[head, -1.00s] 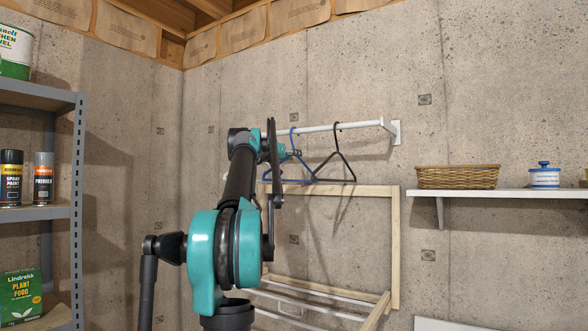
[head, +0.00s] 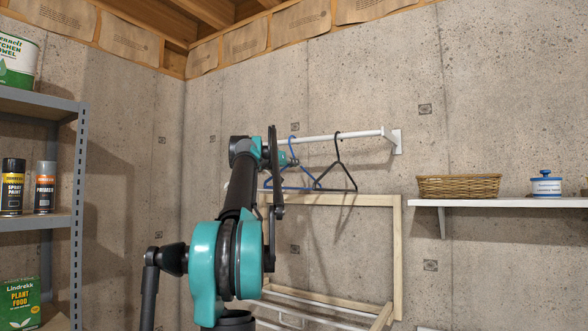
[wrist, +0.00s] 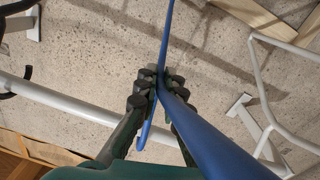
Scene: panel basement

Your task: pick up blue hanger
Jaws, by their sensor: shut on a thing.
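The blue hanger (head: 300,188) is by the white wall rail in the head view, partly hidden behind my arm. Its hook is level with the rail; I cannot tell whether it still rests on it. My gripper (head: 290,161) is at the hanger's upper part, below the hook. In the wrist view, my gripper (wrist: 158,88) is shut on the blue hanger (wrist: 205,130), whose blue tube runs between the fingers. The hook curves down past the left finger, near the rail.
The white rail (head: 355,135) also holds a black hanger (head: 339,165), close right of the blue one. A wooden drying rack (head: 397,250) stands below. A shelf (head: 520,202) with a wicker basket (head: 458,186) is at right. A metal shelving unit (head: 78,200) stands at left.

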